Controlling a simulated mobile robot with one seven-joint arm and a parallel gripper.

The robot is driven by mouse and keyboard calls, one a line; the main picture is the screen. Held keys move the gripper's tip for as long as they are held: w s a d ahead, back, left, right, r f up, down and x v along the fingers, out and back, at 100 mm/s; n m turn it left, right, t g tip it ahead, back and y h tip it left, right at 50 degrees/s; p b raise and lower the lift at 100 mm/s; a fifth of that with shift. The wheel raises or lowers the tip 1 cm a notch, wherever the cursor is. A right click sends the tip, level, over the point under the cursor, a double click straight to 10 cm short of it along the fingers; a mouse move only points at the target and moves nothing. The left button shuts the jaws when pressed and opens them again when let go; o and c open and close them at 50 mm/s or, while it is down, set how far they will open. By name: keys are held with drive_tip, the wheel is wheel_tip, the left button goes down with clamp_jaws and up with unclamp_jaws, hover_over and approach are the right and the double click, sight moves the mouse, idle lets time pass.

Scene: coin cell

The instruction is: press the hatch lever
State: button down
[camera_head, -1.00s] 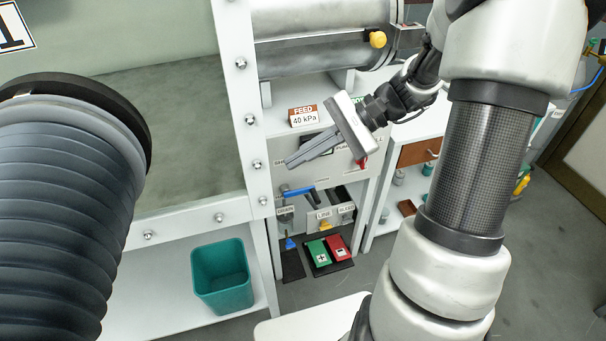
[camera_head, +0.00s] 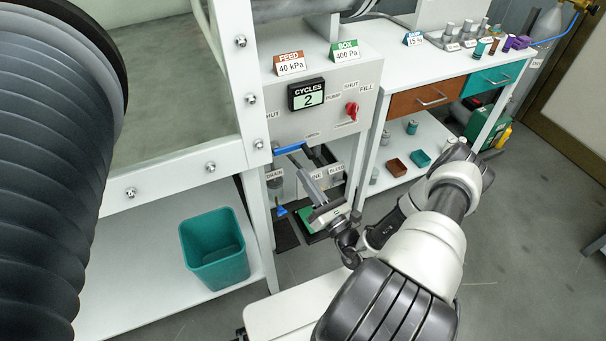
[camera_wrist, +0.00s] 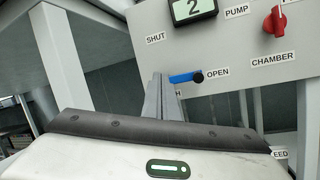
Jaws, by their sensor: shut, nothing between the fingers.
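The hatch lever is a blue handle (camera_head: 290,148) on the front of the grey panel; it also shows in the wrist view (camera_wrist: 184,77). It lies about level, pointing left from a dark pivot, between the SHUT and OPEN labels. My gripper (camera_head: 300,171) is shut and empty, its fingers pointing up and left toward the panel just below the lever. In the wrist view the fingertips (camera_wrist: 158,80) stand at the lever's left end, partly over the label under it. I cannot tell whether they touch it.
A red chamber knob (camera_head: 351,109) and a CYCLES display (camera_head: 306,94) reading 2 are on the panel above. A white frame post (camera_head: 246,110) stands close left of the lever. A teal bin (camera_head: 214,252) is lower left. Drain and line fittings sit below the lever.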

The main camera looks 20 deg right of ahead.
wheel_tip(320, 180, down, 9)
drive_tip(key=s+m+h+b, duration=0.1)
drive_tip(key=s+m+h, duration=0.1)
drive_tip(key=m+h, duration=0.4)
drive_tip(key=shift+s+g+h, duration=0.3)
drive_tip(key=shift+g, duration=0.1)
drive_tip(key=shift+d, duration=0.1)
drive_tip(key=w+d+r+b, duration=0.1)
drive_tip(key=w+d+r, duration=0.2)
drive_tip(key=w, duration=0.6)
drive_tip(key=shift+w+r, duration=0.4)
drive_tip(key=shift+r, duration=0.8)
